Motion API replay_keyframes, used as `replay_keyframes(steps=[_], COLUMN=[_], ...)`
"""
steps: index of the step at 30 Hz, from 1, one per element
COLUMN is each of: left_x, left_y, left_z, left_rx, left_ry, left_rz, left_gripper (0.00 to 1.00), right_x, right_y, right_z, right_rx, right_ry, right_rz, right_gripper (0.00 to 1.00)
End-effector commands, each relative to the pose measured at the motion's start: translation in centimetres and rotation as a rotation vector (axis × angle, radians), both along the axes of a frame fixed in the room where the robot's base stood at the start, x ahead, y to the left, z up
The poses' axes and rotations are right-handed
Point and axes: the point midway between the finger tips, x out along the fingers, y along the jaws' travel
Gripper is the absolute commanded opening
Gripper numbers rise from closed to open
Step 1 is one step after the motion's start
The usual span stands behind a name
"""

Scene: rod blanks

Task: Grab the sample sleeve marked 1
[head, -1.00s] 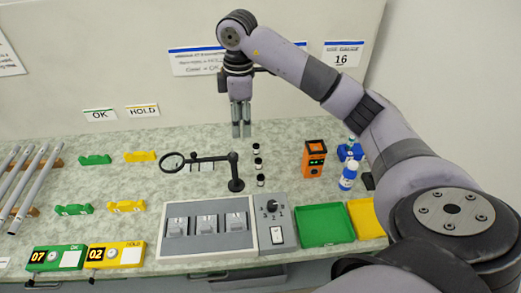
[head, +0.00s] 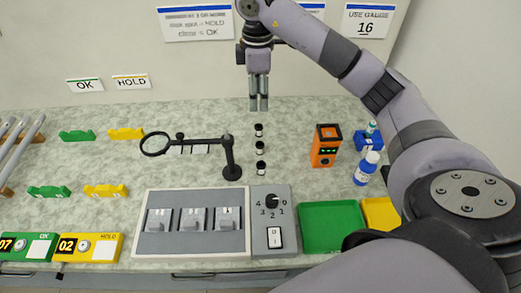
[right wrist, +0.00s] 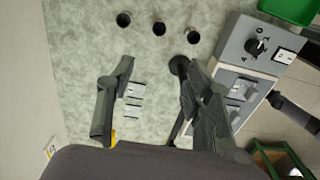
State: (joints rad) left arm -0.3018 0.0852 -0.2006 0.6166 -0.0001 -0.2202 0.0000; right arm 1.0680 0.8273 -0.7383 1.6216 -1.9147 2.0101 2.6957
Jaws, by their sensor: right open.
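Three small dark-capped cylinders with white bands, apparently the sample sleeves, stand in a row on the bench: a far one (head: 258,130), a middle one (head: 260,148) and a near one (head: 261,168). Their marks are too small to read. In the right wrist view they show as dark round tops (right wrist: 123,19) (right wrist: 159,28) (right wrist: 193,37). My right gripper (head: 259,104) points down, open and empty, above the bench and apart from the sleeves, roughly in line with their row in the head view. Its fingers (right wrist: 152,64) show spread in the wrist view. My left gripper is not in view.
A magnifier on a dark stand (head: 231,160) is left of the sleeves, with small white labels by it. A grey switch panel (head: 190,248) is in front.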

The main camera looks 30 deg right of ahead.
Motion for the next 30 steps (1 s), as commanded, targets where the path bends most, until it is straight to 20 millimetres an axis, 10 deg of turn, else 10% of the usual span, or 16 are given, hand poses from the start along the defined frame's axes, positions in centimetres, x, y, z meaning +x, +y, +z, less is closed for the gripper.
replay_keyframes(steps=[30], left_x=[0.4], left_y=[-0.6], left_z=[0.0], left_rx=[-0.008], left_ry=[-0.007], left_rz=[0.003], left_gripper=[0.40], right_x=[-0.1], right_y=[-0.1], right_z=[-14.1], right_rx=[0.000], right_ry=[0.001], right_rz=[-0.001], right_gripper=[0.47])
